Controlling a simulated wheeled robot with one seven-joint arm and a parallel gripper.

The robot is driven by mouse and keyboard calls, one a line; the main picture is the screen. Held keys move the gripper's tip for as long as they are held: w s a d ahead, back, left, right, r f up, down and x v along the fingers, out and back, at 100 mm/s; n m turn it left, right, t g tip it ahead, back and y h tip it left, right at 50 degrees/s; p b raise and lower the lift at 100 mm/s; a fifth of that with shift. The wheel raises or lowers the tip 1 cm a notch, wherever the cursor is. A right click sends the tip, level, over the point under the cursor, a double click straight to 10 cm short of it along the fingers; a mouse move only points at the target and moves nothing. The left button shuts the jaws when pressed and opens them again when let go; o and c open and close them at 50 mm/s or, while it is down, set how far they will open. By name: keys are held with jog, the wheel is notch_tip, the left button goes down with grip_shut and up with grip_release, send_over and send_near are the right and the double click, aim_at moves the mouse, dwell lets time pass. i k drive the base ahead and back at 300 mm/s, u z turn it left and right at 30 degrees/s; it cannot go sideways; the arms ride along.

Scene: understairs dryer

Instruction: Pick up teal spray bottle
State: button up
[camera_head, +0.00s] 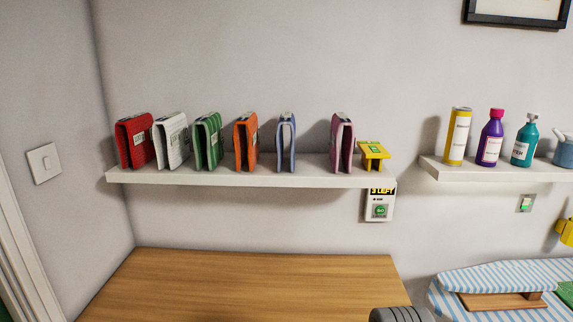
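The teal bottle (522,151) stands upright on the right-hand white wall shelf, near the right side of the view. It has a white label with dark lettering and a small pale teal top. A purple bottle with a pink cap (490,145) stands close to its left, with a small gap. A blue-grey container (564,152) is just to its right, cut off by the picture edge. My gripper is not in view. A dark grey rounded part shows at the bottom edge, and I cannot tell what it belongs to.
A yellow can (457,137) stands left on the right shelf (450,172). Below are a wooden top (240,285) and a striped ironing board (500,275). Air before the shelves looks clear.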

aim_at(528, 138)
jog(key=u, duration=0.05)
jog(key=k, duration=0.45)
jog(key=z, duration=0.8)
jog(key=i, duration=0.3)
jog(key=z, duration=2.2)
jog(key=i, duration=1.05)
jog(key=u, duration=2.55)
